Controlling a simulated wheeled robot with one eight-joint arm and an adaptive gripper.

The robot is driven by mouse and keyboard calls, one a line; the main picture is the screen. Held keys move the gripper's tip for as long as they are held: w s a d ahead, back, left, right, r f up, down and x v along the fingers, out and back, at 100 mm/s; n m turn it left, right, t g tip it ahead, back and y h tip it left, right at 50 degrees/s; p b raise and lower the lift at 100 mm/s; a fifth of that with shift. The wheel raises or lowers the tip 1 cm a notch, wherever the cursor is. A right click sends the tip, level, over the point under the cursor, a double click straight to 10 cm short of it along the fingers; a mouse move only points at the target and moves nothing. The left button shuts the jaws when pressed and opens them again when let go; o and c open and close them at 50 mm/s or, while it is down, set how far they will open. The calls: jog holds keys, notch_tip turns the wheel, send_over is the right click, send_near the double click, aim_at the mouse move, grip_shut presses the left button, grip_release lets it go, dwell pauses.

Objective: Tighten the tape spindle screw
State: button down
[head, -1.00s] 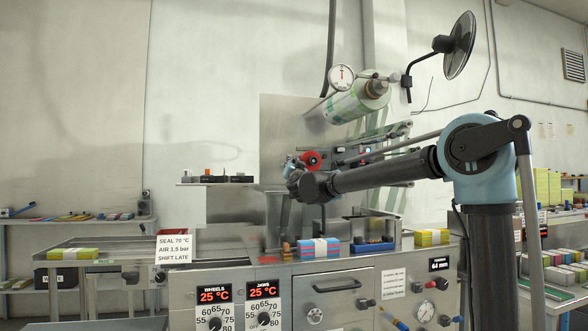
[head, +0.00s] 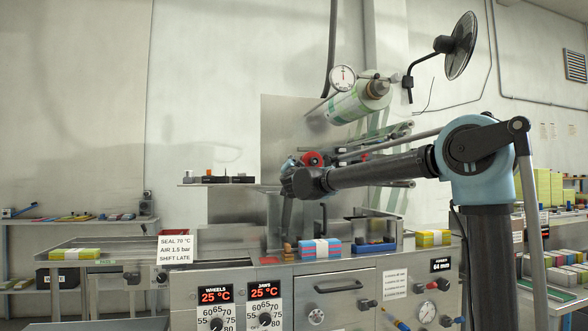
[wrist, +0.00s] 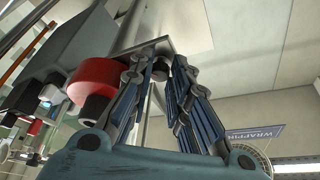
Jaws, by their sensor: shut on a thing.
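A red tape roll (head: 314,159) sits on the upper part of the wrapping machine in the head view, just right of my gripper (head: 288,165). In the wrist view the red roll (wrist: 93,80) with its black hub is close to the left of my fingers. My gripper (wrist: 161,75) is shut on a small dark round knob (wrist: 160,68) below a grey metal plate. I cannot tell for certain whether this knob is the spindle screw. In the head view my wrist hides the fingertips and the knob.
A film roll (head: 356,103) and a dial gauge (head: 343,78) are above my arm. A tall metal panel (head: 285,125) stands behind. A shelf with small parts (head: 218,179) is to the left. Striped packs (head: 320,249) and a blue bin (head: 375,247) lie below on the machine deck.

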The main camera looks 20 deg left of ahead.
jog(key=c, duration=1.8)
grip_release()
jog(key=shift+w+d, duration=0.1)
jog(key=shift+d, duration=0.05)
jog(key=shift+n, duration=0.3)
jog(key=s+d+f+n+g+y, duration=0.1)
jog(key=s+d+f+n+y, duration=0.2)
jog(key=s+d+n, duration=0.3)
jog(key=s+d+f+n+g+y, duration=0.1)
jog(key=s+d+f+n+y, duration=0.25)
jog(key=s+n, duration=0.3)
jog(key=shift+s+d+f+m+g+h, duration=0.2)
jog(key=shift+d+f+g+h, duration=0.55)
jog(key=shift+d+f, duration=1.85)
jog(key=shift+s+d+f+m+g+h, duration=0.1)
jog(key=shift+s+d+f+g+h, duration=0.3)
jog(key=shift+d+f+g, duration=1.45)
jog(key=shift+s+d+f+m+g+h, duration=0.15)
jog(key=shift+d+f+h, duration=0.55)
jog(key=shift+d+f, duration=2.7)
jog(key=shift+a+f, duration=0.85)
